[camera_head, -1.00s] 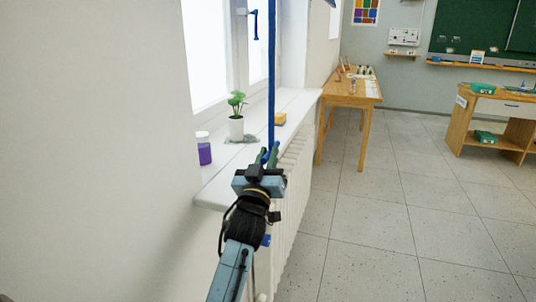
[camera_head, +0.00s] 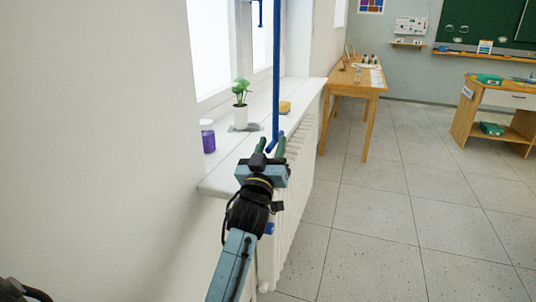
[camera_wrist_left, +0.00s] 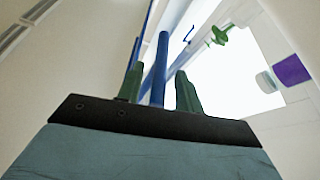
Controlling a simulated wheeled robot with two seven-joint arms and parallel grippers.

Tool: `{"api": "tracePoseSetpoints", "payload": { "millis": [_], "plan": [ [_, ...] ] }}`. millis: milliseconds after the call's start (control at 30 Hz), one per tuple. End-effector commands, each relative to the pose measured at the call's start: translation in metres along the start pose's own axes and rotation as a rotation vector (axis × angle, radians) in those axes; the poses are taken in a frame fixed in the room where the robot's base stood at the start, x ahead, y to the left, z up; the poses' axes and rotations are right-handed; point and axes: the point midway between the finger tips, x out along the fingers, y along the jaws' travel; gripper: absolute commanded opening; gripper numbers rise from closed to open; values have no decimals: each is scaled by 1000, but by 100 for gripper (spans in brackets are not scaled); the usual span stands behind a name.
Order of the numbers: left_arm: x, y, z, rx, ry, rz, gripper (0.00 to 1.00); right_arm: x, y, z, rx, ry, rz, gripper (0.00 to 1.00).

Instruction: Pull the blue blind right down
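A long blue rod (camera_head: 277,70) hangs down from the top edge of the head view, in front of the window sill. Its lower end is at my left gripper (camera_head: 272,146). In the left wrist view the rod (camera_wrist_left: 160,75) stands between the two green fingers, with a visible gap on each side. The left gripper is open around the rod. A second thin blue line (camera_wrist_left: 140,48) runs behind the left finger in that view. The blind's cloth is not in the head view. My right gripper is not in view.
The white sill (camera_head: 230,160) holds a potted plant (camera_head: 240,115), a purple-filled jar (camera_head: 208,138) and a yellow block (camera_head: 285,106). A white radiator (camera_head: 297,190) is below. A wooden table (camera_head: 358,82) stands beyond.

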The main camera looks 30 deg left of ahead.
Motion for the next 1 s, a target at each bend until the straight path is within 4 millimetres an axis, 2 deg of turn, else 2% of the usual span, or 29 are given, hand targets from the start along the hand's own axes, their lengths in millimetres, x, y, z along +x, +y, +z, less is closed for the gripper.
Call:
{"api": "tracePoseSetpoints", "payload": {
  "millis": [167,400,600,800,1000],
  "plan": [
    [-19,0,1,-1,-3,0,36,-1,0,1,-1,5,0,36],
    [-70,0,1,-2,-5,-2,36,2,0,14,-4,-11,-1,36],
    [-107,0,1,-1,-6,-3,36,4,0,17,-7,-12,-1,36],
    [-128,0,1,0,-3,-1,36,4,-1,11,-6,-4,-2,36],
    [-133,0,0,0,-2,-2,36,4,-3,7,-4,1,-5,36]
  ]
}}
